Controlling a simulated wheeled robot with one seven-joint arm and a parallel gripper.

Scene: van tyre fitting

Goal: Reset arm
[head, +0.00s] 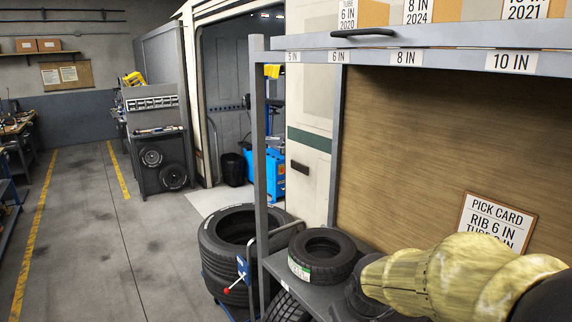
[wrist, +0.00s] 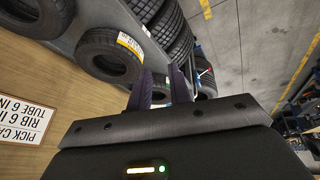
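My arm, in a mottled yellow cover, reaches in from the lower right of the head view, in front of the shelf rack. In the wrist view my gripper (wrist: 161,84) shows two dark purple fingers standing apart with nothing between them. The fingers point toward the rack's tyres, and I see no contact. In the head view the gripper is not clearly visible at the end of the yellow cover.
A small tyre (head: 322,255) lies on the rack shelf; a tyre with a yellow label (wrist: 110,56) shows in the wrist view. Large tyres (head: 236,240) are stacked beside the rack. A pick card (head: 494,222) is on the back panel. The left floor aisle (head: 90,235) is clear.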

